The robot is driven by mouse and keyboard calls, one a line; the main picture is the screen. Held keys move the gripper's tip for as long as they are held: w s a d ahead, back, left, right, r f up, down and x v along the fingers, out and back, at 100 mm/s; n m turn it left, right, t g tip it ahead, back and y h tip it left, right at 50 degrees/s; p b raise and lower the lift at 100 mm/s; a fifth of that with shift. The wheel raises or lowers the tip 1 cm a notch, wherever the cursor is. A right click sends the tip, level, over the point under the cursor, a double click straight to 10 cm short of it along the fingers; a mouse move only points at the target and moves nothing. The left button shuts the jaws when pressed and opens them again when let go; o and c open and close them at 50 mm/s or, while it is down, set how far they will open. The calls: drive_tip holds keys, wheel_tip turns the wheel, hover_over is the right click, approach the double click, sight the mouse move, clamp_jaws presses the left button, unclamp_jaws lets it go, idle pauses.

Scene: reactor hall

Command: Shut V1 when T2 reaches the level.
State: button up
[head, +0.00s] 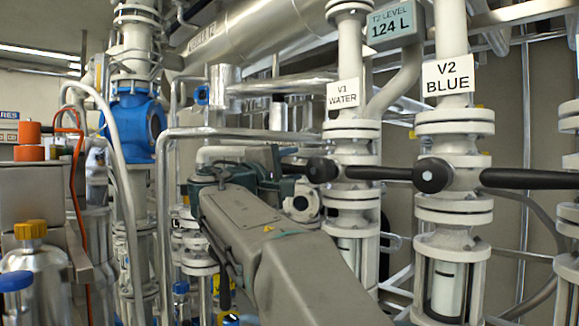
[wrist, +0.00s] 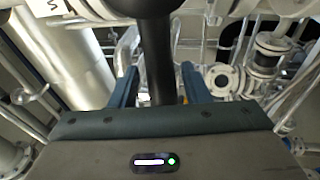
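The V1 valve (head: 350,172) is on a white flanged pipe under the "V1 WATER" label (head: 342,94). Its black lever (head: 297,168) points left from the hub, crosswise to the pipe. My gripper (head: 276,164) is at the lever's left end, partly hidden by my arm. In the wrist view the lever (wrist: 157,60) runs between the two blue-green fingers of my gripper (wrist: 163,84), with a narrow gap seen on each side. The gripper looks open around the lever. The T2 level display (head: 391,25) reads 124 L.
Pipes and a bent grey rail (head: 165,200) surround my arm. A blue valve body (head: 132,122) and metal bottles (head: 35,275) are at left.

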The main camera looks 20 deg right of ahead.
drive_tip(key=shift+a+f, duration=0.1)
drive_tip(key=v, duration=1.3)
drive_tip(key=shift+s+a+b, duration=0.15)
drive_tip(key=shift+a+b, duration=0.15)
drive_tip(key=shift+b, duration=0.15)
drive_tip(key=s+d+f+g+y+p, duration=0.2)
drive_tip(key=s+d+f+y+p, duration=0.15)
drive_tip(key=f, duration=0.45)
drive_tip(key=s+d+f+g+y+p, duration=0.25)
drive_tip(key=f+y+p, duration=0.25)
drive_tip(key=f, duration=0.3)
drive_tip(key=s+a+f+m+g+y+p, duration=0.3)
drive_tip(key=s+a+f+m+y+p, duration=0.2)
drive_tip(key=s+f, duration=0.8)
drive_tip(key=shift+s+m+y+p, duration=0.35)
drive_tip(key=shift+m+y+p, duration=0.55)
drive_tip(key=shift+y+p, duration=0.85)
drive_tip(key=shift+g, duration=0.25)
